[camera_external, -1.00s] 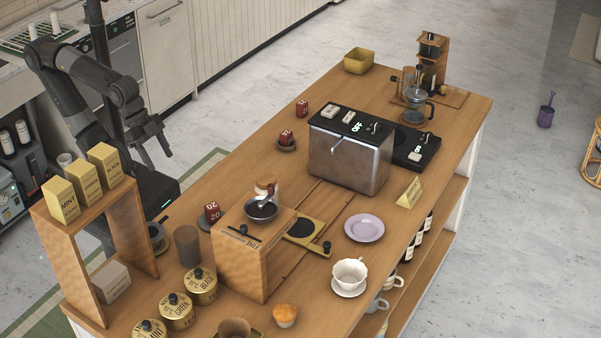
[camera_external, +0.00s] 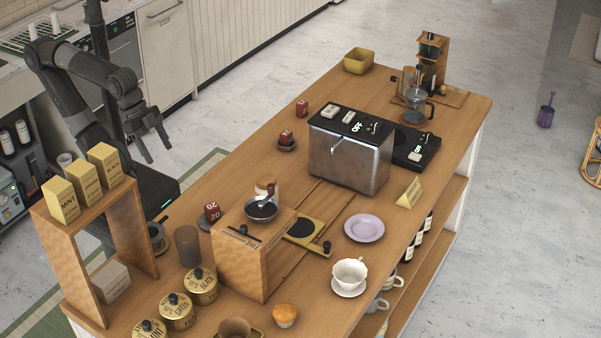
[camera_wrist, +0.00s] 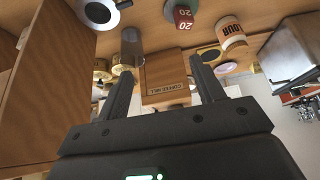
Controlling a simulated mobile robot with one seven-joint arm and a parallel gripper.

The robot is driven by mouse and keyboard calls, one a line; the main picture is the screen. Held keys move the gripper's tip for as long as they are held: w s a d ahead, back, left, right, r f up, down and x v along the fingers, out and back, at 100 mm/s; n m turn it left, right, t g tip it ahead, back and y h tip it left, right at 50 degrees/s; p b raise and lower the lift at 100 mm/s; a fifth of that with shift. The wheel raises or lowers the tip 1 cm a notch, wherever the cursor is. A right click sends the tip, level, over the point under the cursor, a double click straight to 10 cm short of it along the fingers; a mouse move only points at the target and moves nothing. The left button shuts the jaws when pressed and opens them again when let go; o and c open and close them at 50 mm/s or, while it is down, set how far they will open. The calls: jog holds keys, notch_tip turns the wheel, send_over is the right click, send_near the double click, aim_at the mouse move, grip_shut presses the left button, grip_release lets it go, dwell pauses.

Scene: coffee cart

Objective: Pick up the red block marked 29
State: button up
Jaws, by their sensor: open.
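Three red blocks stand on the wooden cart top. One (camera_external: 302,107) stands near the back edge. One (camera_external: 286,136) sits on a small dark dish. One (camera_external: 212,212) near the coffee mill reads 20 and sits on a grey round coaster; it also shows at the top of the wrist view (camera_wrist: 183,17). The numbers on the other two are too small to read, so I cannot tell which is 29. My gripper (camera_external: 157,150) is raised beyond the cart's back-left edge, away from all blocks. In the wrist view my gripper (camera_wrist: 160,75) is open and empty.
The wooden coffee mill (camera_external: 240,262), a grey cup (camera_external: 188,246), gold tins (camera_external: 201,287) and a shelf with tea boxes (camera_external: 136,205) crowd the near left. A metal toaster-like machine (camera_external: 348,165) stands right of the dish. The top's back-left strip is fairly clear.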

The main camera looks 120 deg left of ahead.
jog(key=w+a+r+g, duration=0.1)
jog(key=w+a+r, duration=1.35)
jog(key=w, duration=0.35)
jog(key=w+a+f+g, duration=0.1)
jog(key=w+a, duration=0.3)
jog(key=a, duration=0.6)
jog(key=w+a+f, duration=0.1)
jog(key=w+a, duration=0.3)
jog(key=a, duration=0.6)
jog(key=s+a+f, duration=0.2)
jog(key=a+f, duration=0.2)
jog(key=a, duration=0.5)
jog(key=s+a+f, duration=0.3)
jog(key=a, duration=0.6)
jog(key=s+a+f, duration=0.2)
jog(key=a+f, duration=0.2)
jog(key=a, duration=0.6)
jog(key=s+x, duration=0.1)
jog(key=x, duration=0.5)
jog(key=s+f+x, duration=0.1)
jog(key=x, duration=0.5)
jog(key=s+x, duration=0.2)
jog(key=x, duration=0.5)
jog(key=shift+s+d+f, duration=0.1)
jog(key=shift+d, duration=0.25)
jog(key=x, duration=0.5)
jog(key=shift+s+a+f, duration=0.1)
jog(key=shift+s+f, duration=0.15)
jog(key=shift+s, duration=0.1)
jog(key=c, duration=1.1)
